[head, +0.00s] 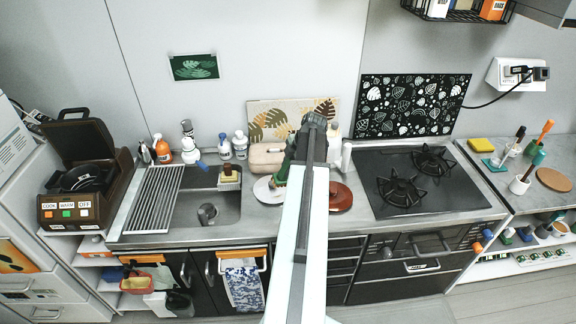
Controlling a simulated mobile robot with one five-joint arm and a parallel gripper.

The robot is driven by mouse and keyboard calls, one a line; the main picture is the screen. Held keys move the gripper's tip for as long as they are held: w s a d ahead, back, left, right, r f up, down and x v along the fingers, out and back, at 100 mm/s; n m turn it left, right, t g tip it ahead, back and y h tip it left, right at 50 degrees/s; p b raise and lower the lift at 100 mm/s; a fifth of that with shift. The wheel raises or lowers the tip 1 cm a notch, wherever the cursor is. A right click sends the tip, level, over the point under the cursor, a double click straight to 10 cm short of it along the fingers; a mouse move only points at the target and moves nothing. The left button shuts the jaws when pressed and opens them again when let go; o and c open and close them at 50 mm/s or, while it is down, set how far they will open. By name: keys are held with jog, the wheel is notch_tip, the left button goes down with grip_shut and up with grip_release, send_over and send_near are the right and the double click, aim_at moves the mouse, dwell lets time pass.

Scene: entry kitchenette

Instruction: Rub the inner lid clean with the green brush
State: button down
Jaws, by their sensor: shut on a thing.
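My gripper (293,152) is at the far end of my arm, over the counter right of the sink. It is small and partly hidden by my arm. It is shut on a green brush (281,172), which slants down and to the left. A pale round disc (264,191), which looks like the inner lid, lies on the counter under the brush. The brush's lower end is at the disc's right side; I cannot tell whether they touch. My arm hides what lies just right of it.
A red-brown round lid (340,196) lies right of my arm, beside the black stove (416,182). The sink (206,208) with a drying rack (155,200) is to the left. A brown cooker (75,212) stands open farther left. Bottles and a pink box (265,157) line the back wall.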

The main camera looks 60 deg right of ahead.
notch_tip(320, 180, down, 7)
jog(key=b, duration=0.6)
jog(key=shift+r, duration=0.2)
jog(key=shift+s+f+b, duration=0.1)
jog(key=shift+f+b, duration=1.2)
jog(key=shift+b, duration=0.15)
jog(key=shift+w+d+r, duration=0.1)
jog(key=shift+w+d, duration=0.5)
jog(key=shift+w, duration=0.3)
jog(key=shift+w+d, duration=0.6)
jog(key=shift+w, duration=0.25)
jog(key=shift+s+a, duration=0.1)
jog(key=s+a, duration=0.2)
jog(key=s, duration=0.1)
jog(key=shift+s+a, duration=0.1)
